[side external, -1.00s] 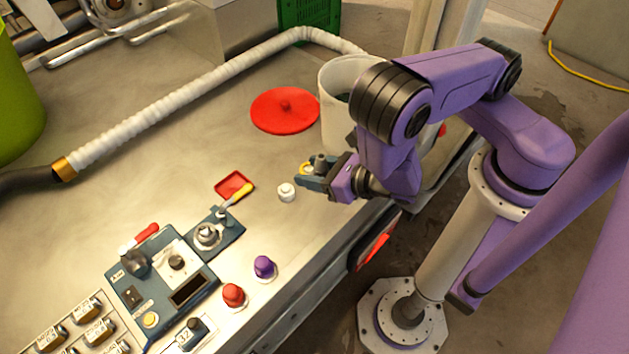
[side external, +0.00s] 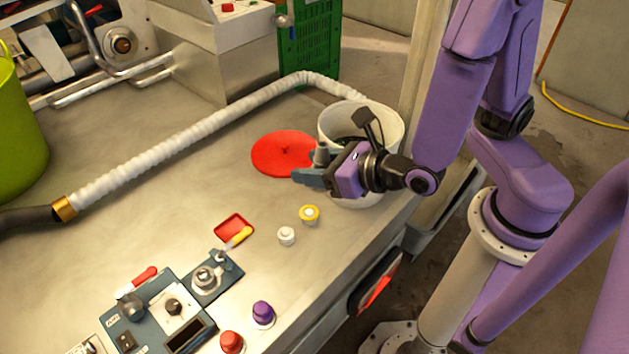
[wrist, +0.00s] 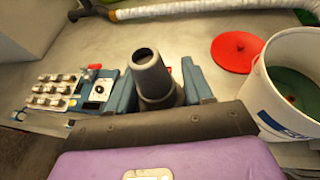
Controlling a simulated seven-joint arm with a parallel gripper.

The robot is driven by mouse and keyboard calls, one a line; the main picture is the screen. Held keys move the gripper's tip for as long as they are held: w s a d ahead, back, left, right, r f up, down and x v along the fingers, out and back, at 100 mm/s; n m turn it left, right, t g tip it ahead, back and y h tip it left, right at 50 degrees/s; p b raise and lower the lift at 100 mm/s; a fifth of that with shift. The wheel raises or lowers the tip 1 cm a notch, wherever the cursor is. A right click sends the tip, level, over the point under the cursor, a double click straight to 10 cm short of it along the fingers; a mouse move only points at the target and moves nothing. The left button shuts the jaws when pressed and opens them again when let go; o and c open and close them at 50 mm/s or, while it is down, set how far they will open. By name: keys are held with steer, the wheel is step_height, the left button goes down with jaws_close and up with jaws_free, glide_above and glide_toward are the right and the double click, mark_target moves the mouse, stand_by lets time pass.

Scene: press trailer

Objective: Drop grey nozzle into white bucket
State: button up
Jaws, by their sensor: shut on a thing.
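My gripper (side external: 312,175) is shut on the grey nozzle (side external: 321,154), a dark tapered tube. In the wrist view the nozzle (wrist: 150,76) stands between the blue fingers with its round open end showing. The white bucket (side external: 386,121) stands on the bench behind my gripper, which hides part of its front. In the wrist view the bucket (wrist: 271,97) is to the right of the gripper, with a dark green inside and a small reddish thing in it. The nozzle is in front of the bucket and outside it.
A red lid (side external: 275,156) lies left of the bucket. A yellow-and-white nozzle (side external: 309,214) and a white knob-like piece (side external: 286,236) sit on the bench in front. A white ribbed hose (side external: 170,140) crosses the bench behind. A red tray (side external: 233,226) and control panel lie front left.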

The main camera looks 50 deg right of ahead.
step_height(320, 180, up, 2)
steer(key=shift+r, duration=0.1)
steer(key=w+d+r+m+g+h, duration=0.1)
steer(key=w+d+m+g+h, duration=0.45)
steer(key=d+m+h, duration=0.35)
steer(key=w+d+m+g+h, duration=0.4)
steer(key=w+d+m+h, duration=0.35)
steer(key=d, duration=0.45)
steer(key=s+d+f+m+g+y, duration=0.1)
steer(key=s+d+m+g+y, duration=0.3)
steer(key=d+m+g, duration=0.65)
step_height(320, 180, down, 11)
steer(key=s+a+h, duration=0.1)
steer(key=a, duration=0.1)
steer(key=shift+g, duration=0.3)
steer(key=shift+h, duration=0.25)
steer(key=o, duration=1.2)
